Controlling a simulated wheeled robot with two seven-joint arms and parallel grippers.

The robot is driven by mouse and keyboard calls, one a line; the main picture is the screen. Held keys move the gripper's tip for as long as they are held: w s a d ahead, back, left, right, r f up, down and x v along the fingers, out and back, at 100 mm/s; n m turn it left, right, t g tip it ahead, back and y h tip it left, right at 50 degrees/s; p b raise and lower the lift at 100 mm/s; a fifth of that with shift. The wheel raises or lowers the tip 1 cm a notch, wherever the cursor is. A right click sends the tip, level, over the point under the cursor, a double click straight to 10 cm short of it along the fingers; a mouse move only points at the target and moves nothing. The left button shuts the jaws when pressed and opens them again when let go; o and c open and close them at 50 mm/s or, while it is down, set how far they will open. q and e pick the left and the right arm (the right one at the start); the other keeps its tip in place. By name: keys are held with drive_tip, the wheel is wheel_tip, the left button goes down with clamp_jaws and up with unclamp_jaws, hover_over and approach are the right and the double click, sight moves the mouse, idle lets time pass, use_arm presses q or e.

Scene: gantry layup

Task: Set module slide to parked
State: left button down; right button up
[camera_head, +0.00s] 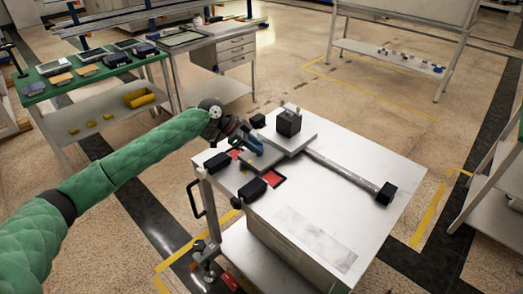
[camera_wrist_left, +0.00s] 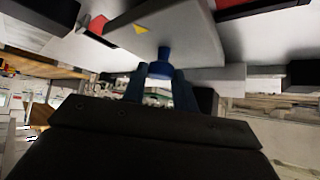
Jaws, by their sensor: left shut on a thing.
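The module slide is a grey plate (camera_head: 293,139) carrying a black block (camera_head: 289,123). It sits at the left end of a rail (camera_head: 340,170) on the steel cart top. My left gripper (camera_head: 252,144) is at the plate's left side. In the left wrist view its fingers (camera_wrist_left: 161,85) are shut on a blue knob (camera_wrist_left: 160,66) beneath a grey plate (camera_wrist_left: 180,35) with a yellow triangle. The gripper partly hides the knob in the head view. My right gripper is not in view.
A black end stop (camera_head: 385,193) closes the rail's right end. Black blocks (camera_head: 252,190) and red patches (camera_head: 274,179) lie near the cart's left edge. The front of the cart top (camera_head: 340,215) is mostly clear. A green bench (camera_head: 90,78) with trays stands at the back left.

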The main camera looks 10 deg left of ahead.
use_arm(q)
drive_tip(key=shift+r, duration=0.1)
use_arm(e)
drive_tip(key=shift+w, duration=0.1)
use_arm(q)
drive_tip(key=c, duration=1.2)
unclamp_jaws()
drive_tip(key=shift+c, duration=0.2)
drive_tip(key=shift+o, duration=0.6)
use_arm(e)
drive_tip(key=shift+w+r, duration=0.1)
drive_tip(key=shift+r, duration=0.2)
use_arm(q)
drive_tip(key=shift+a, duration=0.1)
drive_tip(key=shift+a+r, duration=0.2)
drive_tip(key=b+v, duration=0.1)
drive_tip(key=v, duration=0.5)
drive_tip(key=shift+a+r+b, duration=0.15)
drive_tip(key=shift+r+b, duration=0.05)
drive_tip(key=shift+b, duration=0.1)
drive_tip(key=shift+s+a+r, duration=0.1)
drive_tip(key=shift+a+r, duration=0.05)
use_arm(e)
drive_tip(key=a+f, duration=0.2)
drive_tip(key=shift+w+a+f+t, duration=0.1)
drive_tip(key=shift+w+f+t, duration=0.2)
